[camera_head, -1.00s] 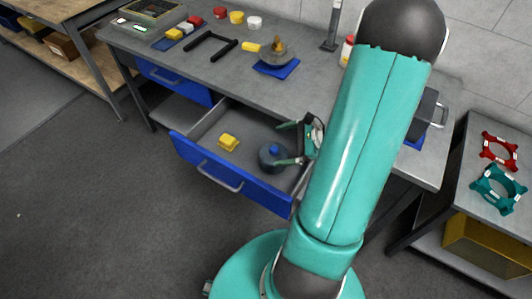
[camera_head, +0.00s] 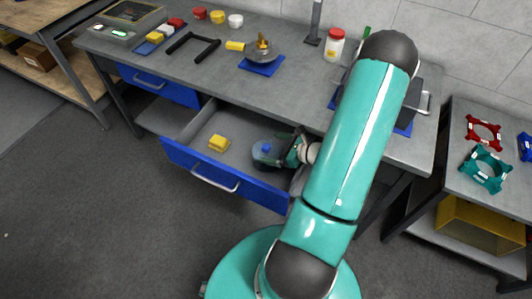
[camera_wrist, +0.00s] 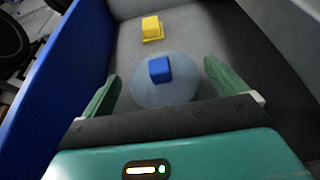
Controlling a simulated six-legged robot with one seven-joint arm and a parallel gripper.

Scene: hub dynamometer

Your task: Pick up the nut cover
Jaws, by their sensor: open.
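A round grey-blue dome with a blue square knob, apparently the nut cover (camera_head: 264,158), sits inside the open drawer (camera_head: 222,180), near its right end. In the wrist view the nut cover (camera_wrist: 162,90) lies between my two green fingers, with its blue knob facing the camera. My gripper (camera_wrist: 162,72) is open, one finger to each side of the dome, and a gap shows on both sides. In the head view my gripper (camera_head: 284,151) reaches into the drawer from the right and hides the dome's right side.
A yellow block (camera_head: 219,143) lies in the drawer left of the cover, and also shows in the wrist view (camera_wrist: 152,28). The drawer's blue front and side walls stand close around my gripper. The workbench top (camera_head: 205,75) above holds several parts and a red-lidded jar (camera_head: 334,44).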

